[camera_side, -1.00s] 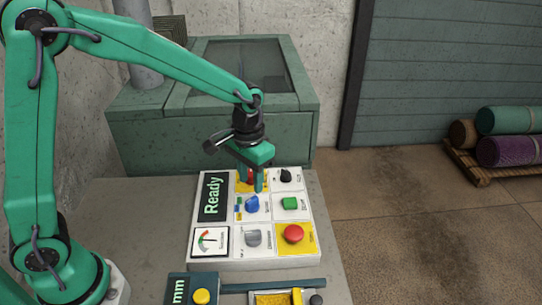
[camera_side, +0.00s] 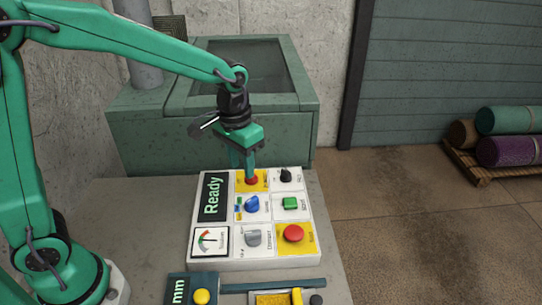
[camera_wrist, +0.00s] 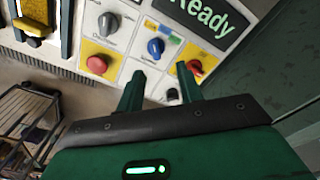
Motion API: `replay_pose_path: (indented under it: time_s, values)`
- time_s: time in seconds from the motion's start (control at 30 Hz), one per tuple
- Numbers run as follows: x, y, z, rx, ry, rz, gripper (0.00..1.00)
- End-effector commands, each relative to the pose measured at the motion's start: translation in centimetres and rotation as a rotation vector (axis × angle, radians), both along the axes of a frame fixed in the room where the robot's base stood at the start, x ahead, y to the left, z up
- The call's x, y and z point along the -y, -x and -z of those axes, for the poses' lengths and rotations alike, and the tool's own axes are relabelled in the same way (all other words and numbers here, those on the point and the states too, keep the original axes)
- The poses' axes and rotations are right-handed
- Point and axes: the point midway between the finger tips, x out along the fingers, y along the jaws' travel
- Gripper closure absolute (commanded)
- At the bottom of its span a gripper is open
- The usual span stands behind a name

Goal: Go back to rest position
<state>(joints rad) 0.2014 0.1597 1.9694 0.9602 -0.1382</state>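My gripper (camera_side: 243,168) hangs over the top part of the white control panel (camera_side: 222,264), its fingers pointing down. In the wrist view my gripper (camera_wrist: 161,70) has its two fingers apart with nothing held between them. The red knob on a yellow tile (camera_side: 252,181) is close to the fingertips in the side view, partly behind them. The red knob also shows in the wrist view (camera_wrist: 194,67), beside the right fingertip. Whether a finger touches it is unclear. The panel's display (camera_side: 212,197) reads "Ready".
The panel also carries a blue knob (camera_side: 252,204), a grey knob (camera_side: 253,238), a green button (camera_side: 290,203), a black knob (camera_side: 286,175) and a red button (camera_side: 293,233). A green machine (camera_side: 210,140) stands behind. Rolled rugs (camera_side: 508,151) lie at right.

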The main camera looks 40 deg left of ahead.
Motion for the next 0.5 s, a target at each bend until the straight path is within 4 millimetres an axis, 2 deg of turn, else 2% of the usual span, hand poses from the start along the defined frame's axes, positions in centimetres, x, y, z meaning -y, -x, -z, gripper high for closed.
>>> replay_pose_path:
  time_s: [0.2, 0.5]
  values:
    - [-1.9, 2.5, -3.2, 0.078, 0.013, -0.012, 0.64]
    - [-4.2, 6.7, -6.4, 0.188, 0.021, -0.028, 0.64]
